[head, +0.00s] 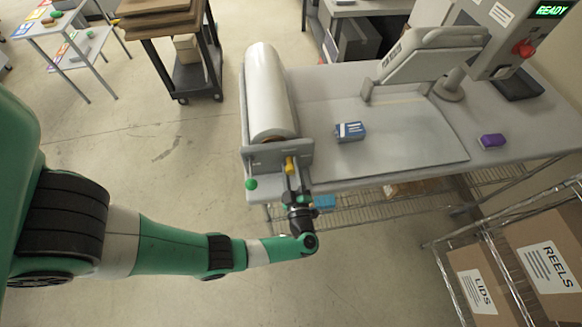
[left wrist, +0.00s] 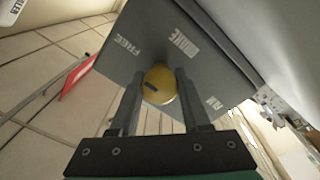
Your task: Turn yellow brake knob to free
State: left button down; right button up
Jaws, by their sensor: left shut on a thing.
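The yellow brake knob (head: 290,164) sits on the grey end plate (head: 262,160) of the roll holder, at the front left of the bench. My left gripper (head: 297,178) reaches it from the front. In the left wrist view the round knob (left wrist: 161,85) is between the two fingers, and the gripper (left wrist: 160,88) is shut on it. A short dark mark shows on the knob's left side. The plate (left wrist: 165,25) has a FREE label to the upper left, a BRAKE label to the upper right and a partly readable label at lower right. My right gripper is not in view.
A white film roll (head: 268,92) lies behind the plate. A green ball (head: 251,184) is just left of the knob. A blue box (head: 350,131) and a purple block (head: 492,140) rest on the bench. A wire rack with cartons (head: 545,265) stands at right.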

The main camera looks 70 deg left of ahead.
pick_arm(q)
jog(key=shift+c, duration=1.8)
grip_release()
jog(key=s+d+b, duration=0.2)
jog(key=d, duration=0.9)
jog(key=shift+d+f, duration=0.25)
jog(key=shift+f, duration=0.1)
